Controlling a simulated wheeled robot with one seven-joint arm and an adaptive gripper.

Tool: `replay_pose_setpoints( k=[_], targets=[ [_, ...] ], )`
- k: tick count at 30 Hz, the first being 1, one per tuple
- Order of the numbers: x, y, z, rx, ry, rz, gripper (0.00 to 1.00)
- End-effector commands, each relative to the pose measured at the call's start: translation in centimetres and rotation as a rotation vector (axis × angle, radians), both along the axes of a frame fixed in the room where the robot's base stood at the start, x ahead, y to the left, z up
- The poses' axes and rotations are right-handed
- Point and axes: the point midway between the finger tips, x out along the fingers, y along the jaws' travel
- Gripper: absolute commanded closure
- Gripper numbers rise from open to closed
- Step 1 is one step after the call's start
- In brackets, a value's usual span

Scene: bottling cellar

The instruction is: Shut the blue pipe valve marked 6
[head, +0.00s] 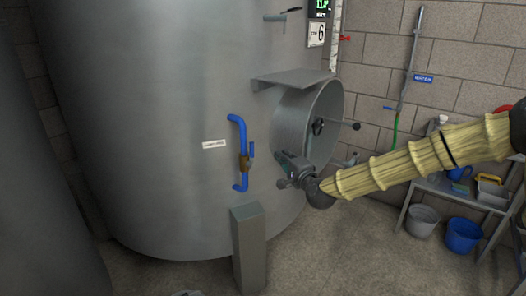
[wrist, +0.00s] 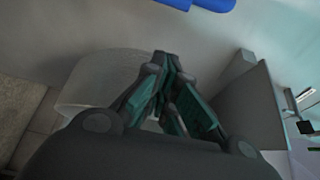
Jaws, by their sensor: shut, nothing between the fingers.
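A blue pipe (head: 236,128) with a brass-coloured valve body (head: 245,164) runs down the side of a large steel tank. Its short blue lever (head: 252,150) points up, roughly along the pipe. Blue piping (wrist: 205,4) shows at the top edge there; the lever cannot be made out.
The round hatch (head: 331,105) juts from the tank close behind my gripper, under a grey ledge (head: 292,78). A grey post (head: 249,250) stands below the valve. Blue and grey buckets (head: 463,236) and a bench are at the right.

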Motion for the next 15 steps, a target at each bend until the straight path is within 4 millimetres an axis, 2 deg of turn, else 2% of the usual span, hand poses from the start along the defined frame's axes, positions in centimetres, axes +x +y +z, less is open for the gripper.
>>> replay_pose_setpoints(
  k=[8, 15],
  targets=[
    [0.5, 0.2, -0.1, -0.003, 0.001, 0.001, 1.0],
    [3.3, 1.5, -0.2, -0.004, 0.002, 0.001, 1.0]
  ],
)
